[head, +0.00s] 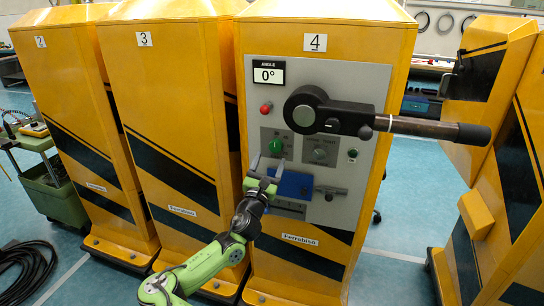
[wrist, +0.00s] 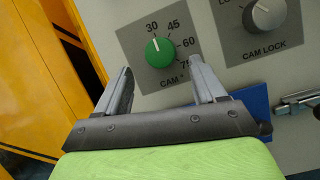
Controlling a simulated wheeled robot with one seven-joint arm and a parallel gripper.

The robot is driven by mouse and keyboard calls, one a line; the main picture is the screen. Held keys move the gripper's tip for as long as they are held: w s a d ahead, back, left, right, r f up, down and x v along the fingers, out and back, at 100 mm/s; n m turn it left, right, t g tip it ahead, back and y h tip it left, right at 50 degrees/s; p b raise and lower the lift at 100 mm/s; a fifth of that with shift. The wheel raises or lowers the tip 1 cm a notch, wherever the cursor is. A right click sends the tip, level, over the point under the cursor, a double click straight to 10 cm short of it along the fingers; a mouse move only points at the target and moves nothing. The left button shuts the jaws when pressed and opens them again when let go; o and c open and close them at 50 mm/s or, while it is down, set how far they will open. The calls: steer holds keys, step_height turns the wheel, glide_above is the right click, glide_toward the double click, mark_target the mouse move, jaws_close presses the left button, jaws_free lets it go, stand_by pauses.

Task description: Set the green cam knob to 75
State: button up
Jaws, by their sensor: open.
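The green cam knob (head: 276,146) sits on a grey plate on the panel of cabinet 4. In the wrist view the green cam knob (wrist: 160,53) shows its white mark at the upper left, towards 30. The scale reads 30, 45, 60 and a partly hidden number at the lower right, by my right finger. My gripper (head: 266,163) is open and empty, just below the knob. In the wrist view my gripper (wrist: 160,73) has its fingers spread below the knob on either side, not closed on it.
The grey cam lock knob (wrist: 264,14) is right of the green knob. A blue block (head: 295,186) and a metal latch (head: 330,192) lie below. A black lever (head: 400,124) juts out to the right above. A red button (head: 265,108) is at upper left.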

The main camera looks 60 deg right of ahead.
mark_target(274, 150)
steer(key=x, duration=0.4)
steer(key=c, duration=1.1)
steer(key=shift+o, duration=0.2)
